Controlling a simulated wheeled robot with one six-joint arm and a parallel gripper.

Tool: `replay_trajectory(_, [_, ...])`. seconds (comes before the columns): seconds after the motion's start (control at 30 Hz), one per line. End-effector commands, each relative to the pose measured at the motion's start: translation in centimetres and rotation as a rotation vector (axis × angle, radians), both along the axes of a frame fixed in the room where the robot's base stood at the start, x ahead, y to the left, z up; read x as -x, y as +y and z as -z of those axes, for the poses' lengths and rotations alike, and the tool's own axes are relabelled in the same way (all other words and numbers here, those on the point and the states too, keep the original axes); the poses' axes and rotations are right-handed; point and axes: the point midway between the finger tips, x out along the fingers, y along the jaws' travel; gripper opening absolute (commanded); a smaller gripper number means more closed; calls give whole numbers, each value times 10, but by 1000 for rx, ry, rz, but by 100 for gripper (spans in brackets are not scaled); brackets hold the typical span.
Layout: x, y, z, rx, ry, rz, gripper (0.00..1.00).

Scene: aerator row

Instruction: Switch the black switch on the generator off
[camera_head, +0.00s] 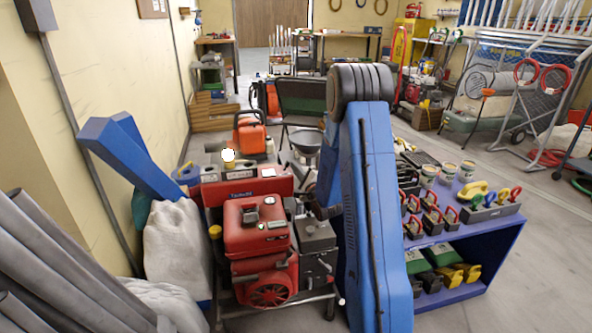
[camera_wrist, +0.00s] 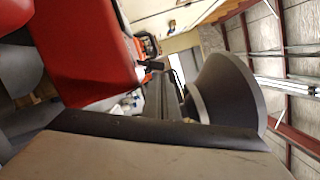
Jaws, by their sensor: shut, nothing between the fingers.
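The generator (camera_head: 258,236) is red with a grey frame and stands left of my blue arm in the head view. A red panel box (camera_head: 240,188) stands behind its top. A small dark part (camera_head: 250,213) sits on top of the generator; I cannot tell whether it is the black switch or how it is set. In the wrist view, a red body (camera_wrist: 90,55) fills the upper left, and my gripper (camera_wrist: 150,130) shows as a large grey shape with a dark edge along the bottom. It is shut and empty. In the head view, my arm hides most of it.
A grey funnel (camera_head: 305,142) stands behind the generator and looms large in the wrist view (camera_wrist: 225,90). A blue shelf (camera_head: 470,250) with padlocks and cups stands on the right. White sacks (camera_head: 175,245) and grey pipes (camera_head: 60,270) crowd the left. Floor is open at far right.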

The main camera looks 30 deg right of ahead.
Motion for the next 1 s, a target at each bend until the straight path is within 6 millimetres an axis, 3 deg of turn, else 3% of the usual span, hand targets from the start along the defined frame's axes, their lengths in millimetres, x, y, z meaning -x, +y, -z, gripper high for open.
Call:
replay_trajectory(0.57, [-1, 4, -7, 129, 35, 0, 0])
replay_trajectory(1.0, [-6, 20, -21, 492, 138, -1, 0])
